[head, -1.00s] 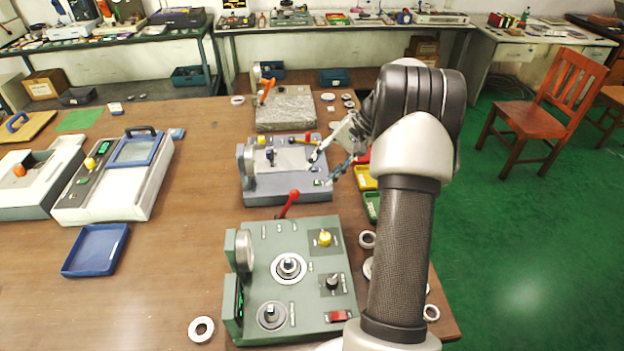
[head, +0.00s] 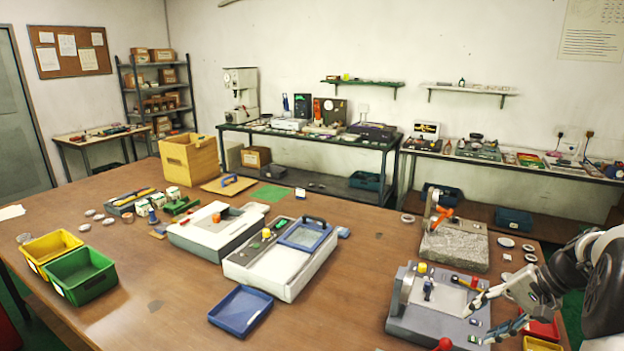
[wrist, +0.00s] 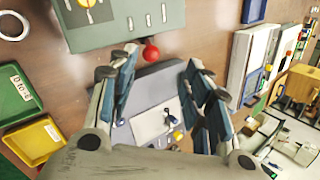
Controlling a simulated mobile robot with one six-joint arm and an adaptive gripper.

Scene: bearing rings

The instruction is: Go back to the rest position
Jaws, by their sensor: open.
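My gripper (head: 488,318) is at the right edge of the head view, over the right side of the grey bearing device (head: 405,318). In the wrist view its two blue-padded fingers (wrist: 160,82) are spread apart with nothing between them. Below and between them lies the grey device (wrist: 150,92). A red ball knob (wrist: 150,52) shows just beyond the fingertips, beside a green device (wrist: 120,28). The red knob also shows at the bottom of the head view (head: 443,344). Most of my arm is outside the head view.
A stone-based stand (head: 455,248) and loose rings stand behind the grey device. White testers (head: 270,268), a blue tray (head: 240,311), and yellow (head: 50,245) and green (head: 85,277) bins stand further left. Small bins sit beside the gripper. The table's front middle is clear.

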